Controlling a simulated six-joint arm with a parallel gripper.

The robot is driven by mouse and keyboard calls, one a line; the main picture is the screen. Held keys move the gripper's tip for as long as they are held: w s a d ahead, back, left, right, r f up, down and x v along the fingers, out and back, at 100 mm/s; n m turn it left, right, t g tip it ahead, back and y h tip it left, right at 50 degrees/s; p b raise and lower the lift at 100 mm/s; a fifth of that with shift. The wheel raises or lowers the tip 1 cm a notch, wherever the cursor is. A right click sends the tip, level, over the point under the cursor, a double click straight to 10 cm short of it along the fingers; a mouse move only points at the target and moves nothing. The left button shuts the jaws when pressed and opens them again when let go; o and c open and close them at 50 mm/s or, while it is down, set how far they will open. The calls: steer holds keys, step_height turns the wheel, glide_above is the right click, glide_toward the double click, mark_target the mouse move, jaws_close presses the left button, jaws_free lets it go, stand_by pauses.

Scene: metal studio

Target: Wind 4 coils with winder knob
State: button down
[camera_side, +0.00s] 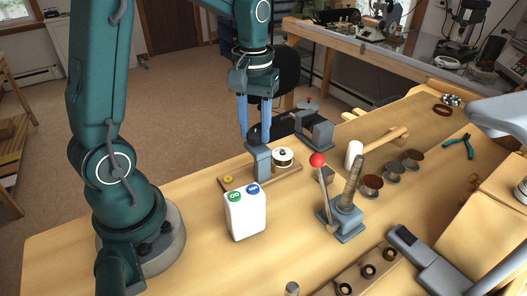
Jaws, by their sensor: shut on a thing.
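The winder stands on a wooden base (228,181) near the table's back edge, with a blue-grey post (261,161) and a white-flanged spool (283,156) to its right. The dark winder knob (253,136) is at the top of the post. My gripper (254,135) points down from above, with its long blue fingers on either side of the knob, shut on it. The fingertips partly cover the knob, and how much wire is on the spool is too small to tell.
A white box (245,212) with a green and a blue dot stands in front of the winder. A red-balled lever device (341,222) stands to the right. Further right are copper-coloured spools (392,172), a white cylinder (354,153) and pliers (459,145). The table's front left is clear.

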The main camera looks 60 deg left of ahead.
steer(key=m, duration=0.6)
steer(key=shift+r, duration=0.1)
steer(key=m, duration=0.6)
steer(key=shift+m, duration=0.3)
steer(key=m, duration=0.6)
steer(key=shift+a+m, duration=0.1)
steer(key=shift+m, duration=0.2)
steer(key=m, duration=0.6)
steer(key=shift+m, duration=0.4)
steer(key=shift+c, duration=2.3)
jaws_free()
